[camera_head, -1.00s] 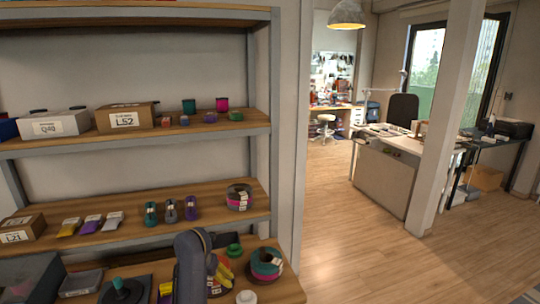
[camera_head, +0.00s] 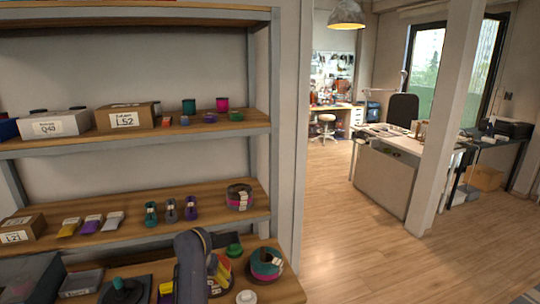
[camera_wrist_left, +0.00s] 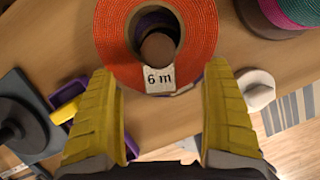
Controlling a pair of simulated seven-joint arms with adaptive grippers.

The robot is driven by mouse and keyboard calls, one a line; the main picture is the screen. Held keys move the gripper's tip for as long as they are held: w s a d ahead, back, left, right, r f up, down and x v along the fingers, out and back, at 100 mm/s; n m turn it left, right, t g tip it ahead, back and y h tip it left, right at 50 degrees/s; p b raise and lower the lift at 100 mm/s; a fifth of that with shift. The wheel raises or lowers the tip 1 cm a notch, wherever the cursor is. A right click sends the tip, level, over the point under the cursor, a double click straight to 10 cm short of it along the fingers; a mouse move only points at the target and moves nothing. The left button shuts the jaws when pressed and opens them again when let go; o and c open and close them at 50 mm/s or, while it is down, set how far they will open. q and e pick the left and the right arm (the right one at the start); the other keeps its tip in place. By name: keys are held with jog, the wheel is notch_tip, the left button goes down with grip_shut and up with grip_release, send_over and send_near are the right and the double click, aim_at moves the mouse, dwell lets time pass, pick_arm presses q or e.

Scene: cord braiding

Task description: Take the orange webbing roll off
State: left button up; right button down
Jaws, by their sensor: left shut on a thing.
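The orange webbing roll (camera_wrist_left: 201,25) lies at the top of the left wrist view, with a white "6 m" label (camera_wrist_left: 159,79) on its near side and a brown round core. In the head view my left gripper (camera_head: 220,272) is low over the bottom wooden shelf, and my arm and fingers hide most of the roll there. My right gripper is not in view.
A teal and pink roll (camera_head: 265,263) and a white round piece (camera_head: 246,297) stand close to the right of the gripper. A dark spindle on a base (camera_head: 122,291) is to the left. The middle shelf (camera_head: 130,231) is above. Open floor lies right of the shelving.

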pick_arm(q)
jog(key=c, duration=0.5)
jog(key=shift+o, duration=0.2)
jog(key=shift+w+r, duration=0.1)
jog(key=shift+r, duration=0.65)
dwell(0.3)
jog(key=shift+s+d+f, duration=0.1)
jog(key=shift+s+f, duration=0.05)
jog(key=shift+s, duration=0.5)
jog(key=shift+c, duration=1.1)
jog(key=shift+s, duration=0.15)
jog(key=shift+c, duration=0.4)
jog(key=shift+s, duration=0.25)
grip_shut()
jog(key=shift+s+d, duration=0.1)
jog(key=shift+s, duration=0.1)
